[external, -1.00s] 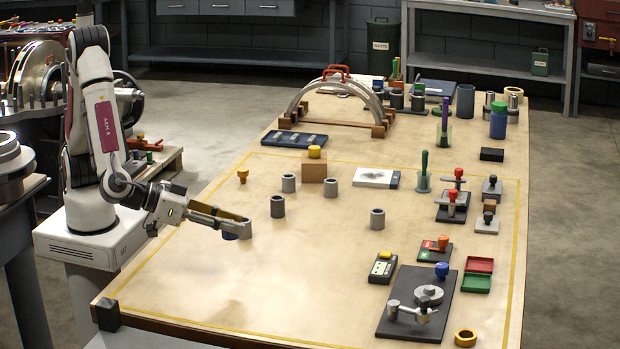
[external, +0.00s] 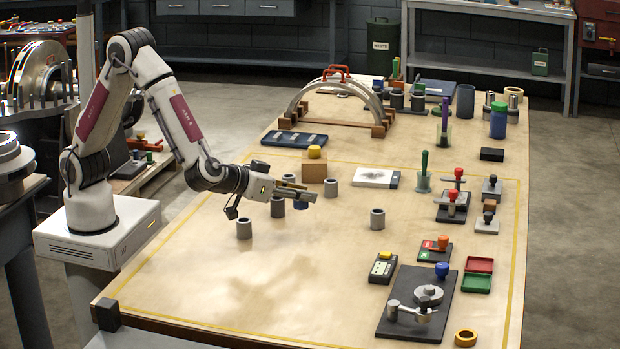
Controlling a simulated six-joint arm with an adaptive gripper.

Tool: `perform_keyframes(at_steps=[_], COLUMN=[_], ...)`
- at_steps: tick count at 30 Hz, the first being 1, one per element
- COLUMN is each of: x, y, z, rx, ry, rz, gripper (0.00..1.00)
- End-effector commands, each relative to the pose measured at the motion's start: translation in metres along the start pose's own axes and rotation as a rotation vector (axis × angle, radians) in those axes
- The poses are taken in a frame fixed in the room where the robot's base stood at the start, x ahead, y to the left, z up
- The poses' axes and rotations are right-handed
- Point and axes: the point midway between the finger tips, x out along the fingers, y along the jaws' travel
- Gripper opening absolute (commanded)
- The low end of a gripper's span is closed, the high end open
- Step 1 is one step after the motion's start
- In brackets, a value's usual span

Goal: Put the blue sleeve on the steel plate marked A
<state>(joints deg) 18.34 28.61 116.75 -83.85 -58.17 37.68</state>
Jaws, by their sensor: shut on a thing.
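My gripper (external: 308,196) is over the middle-left of the table, shut on the blue sleeve (external: 300,204). The sleeve shows just below the fingers, partly hidden by them; it appears to be held above the tabletop. I cannot read a mark A on any plate. Two small grey plates with black-knobbed parts on them stand at the right, one farther back (external: 499,194) and one nearer (external: 492,229); I cannot tell whether either is the steel plate marked A.
A wooden block with a yellow knob (external: 313,172) stands behind. A dark fixture board (external: 395,327) lies front right. The front-middle table is clear.

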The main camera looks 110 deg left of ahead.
Motion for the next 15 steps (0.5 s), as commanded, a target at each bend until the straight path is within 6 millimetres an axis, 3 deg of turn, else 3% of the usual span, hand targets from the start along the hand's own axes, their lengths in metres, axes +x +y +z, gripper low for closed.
perform_keyframes(at_steps=[15], x=[0.111], y=[-0.063], z=[-0.044], rx=[-0.052], ry=[0.001], rz=[-0.123], gripper=[0.0])
